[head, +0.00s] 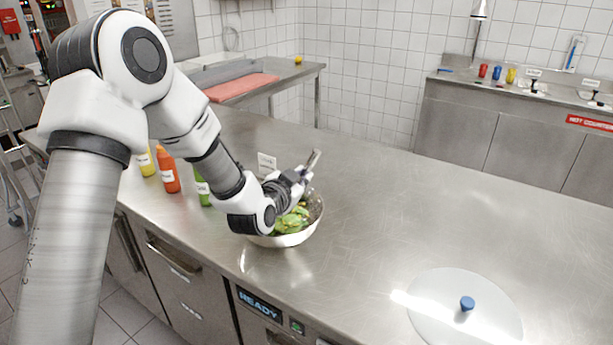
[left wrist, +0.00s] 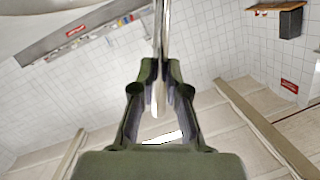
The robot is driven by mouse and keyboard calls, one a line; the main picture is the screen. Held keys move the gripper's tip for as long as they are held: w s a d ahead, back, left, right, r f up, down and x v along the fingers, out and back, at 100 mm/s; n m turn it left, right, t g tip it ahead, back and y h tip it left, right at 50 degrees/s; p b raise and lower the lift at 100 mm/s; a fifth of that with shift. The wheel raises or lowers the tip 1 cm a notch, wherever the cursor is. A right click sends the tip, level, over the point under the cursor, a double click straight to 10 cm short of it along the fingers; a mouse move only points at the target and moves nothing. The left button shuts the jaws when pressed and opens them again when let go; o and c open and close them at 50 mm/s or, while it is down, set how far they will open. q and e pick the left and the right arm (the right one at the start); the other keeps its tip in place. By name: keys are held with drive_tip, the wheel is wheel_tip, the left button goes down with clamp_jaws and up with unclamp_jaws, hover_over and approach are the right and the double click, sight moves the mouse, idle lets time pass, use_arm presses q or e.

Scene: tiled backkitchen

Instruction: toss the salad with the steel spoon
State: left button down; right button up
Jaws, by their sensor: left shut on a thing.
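A steel bowl (head: 288,240) stands on the steel counter. Green leafy salad (head: 293,219) shows in it, partly hidden by my left arm. My left gripper (head: 300,178) is over the bowl, shut on the steel spoon (head: 314,159), whose upper end sticks up past the fingers. In the left wrist view the spoon (left wrist: 162,30) runs between the fingers of the left gripper (left wrist: 160,80). My right gripper is not in view.
Yellow (head: 146,163), orange (head: 168,172) and green (head: 202,188) bottles stand left of the bowl. A small white card (head: 267,163) stands behind it. A round pale lid with a blue knob (head: 467,303) lies at the front right. The counter between bowl and lid is clear.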

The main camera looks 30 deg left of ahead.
use_arm(q)
drive_tip(key=shift+v, duration=0.85)
drive_tip(key=shift+w+r, duration=0.25)
wheel_tip(320, 180, up, 14)
drive_tip(key=p, duration=1)
drive_tip(key=shift+s+f+p, duration=0.15)
drive_tip(key=shift+p, duration=0.2)
drive_tip(key=shift+f, duration=0.1)
